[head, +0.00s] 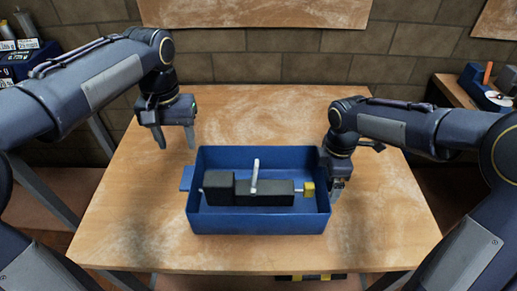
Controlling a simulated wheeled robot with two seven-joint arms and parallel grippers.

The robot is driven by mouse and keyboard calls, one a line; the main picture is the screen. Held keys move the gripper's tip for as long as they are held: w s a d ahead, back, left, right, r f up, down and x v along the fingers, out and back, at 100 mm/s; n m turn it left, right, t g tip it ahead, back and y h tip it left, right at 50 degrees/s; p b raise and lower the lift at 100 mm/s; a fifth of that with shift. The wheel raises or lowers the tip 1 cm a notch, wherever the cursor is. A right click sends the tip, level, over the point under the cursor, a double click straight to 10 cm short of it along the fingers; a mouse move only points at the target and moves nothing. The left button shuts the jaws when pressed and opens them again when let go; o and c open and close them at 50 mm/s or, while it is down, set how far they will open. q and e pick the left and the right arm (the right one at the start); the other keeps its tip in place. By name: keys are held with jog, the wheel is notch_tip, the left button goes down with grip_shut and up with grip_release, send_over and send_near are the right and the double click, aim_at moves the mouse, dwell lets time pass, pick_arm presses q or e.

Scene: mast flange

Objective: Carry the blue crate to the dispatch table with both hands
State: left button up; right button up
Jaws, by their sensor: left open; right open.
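The blue crate (258,222) stands upright on a wooden table (140,225). It holds a dark block-shaped part with a pale rod and a small yellow end piece (308,190). A blue handle tab (187,178) sticks out from its left side. My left gripper (175,142) is open and empty, above the table, up and left of the crate and apart from it. My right gripper (335,192) is open at the crate's right side, close to its wall. The right handle is hidden by that gripper, and I cannot tell whether the fingers touch it.
The table is bare around the crate. Shelves with labelled bins (22,55) stand at the far left. Another wooden surface with a blue container (485,90) is at the far right. A block wall (260,60) with wooden boards closes off the back.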

notch_tip(320, 180, up, 10)
dwell(0.3)
dwell(0.3)
pick_arm(q)
jog(key=s+a+r+t+h+p, duration=0.1)
jog(key=s+a+r+h+p, duration=0.15)
jog(key=s, duration=0.35)
jog(key=s+a+r+t+h+p, duration=0.1)
jog(key=s+a+r+p, duration=0.15)
jog(key=s, duration=0.25)
jog(key=s+d+f+n+t+p, duration=0.1)
jog(key=s+p, duration=0.4)
jog(key=s, duration=0.5)
jog(key=d+f+t, duration=0.1)
jog(key=t, duration=0.1)
jog(key=shift+d+n+t, duration=0.3)
jog(key=shift+d, duration=0.05)
pick_arm(e)
jog(key=s+d+r+m+t+y, duration=0.1)
jog(key=s+r+m+t+y, duration=0.1)
jog(key=s+m, duration=0.7)
jog(key=s+d+r+m+t+y, duration=0.1)
jog(key=s+r+m+t, duration=0.2)
jog(key=s+m, duration=0.7)
jog(key=shift+s+d+r+m+t+y, duration=0.15)
jog(key=shift+s+r+m+t+y, duration=0.2)
jog(key=shift+s+r, duration=0.7)
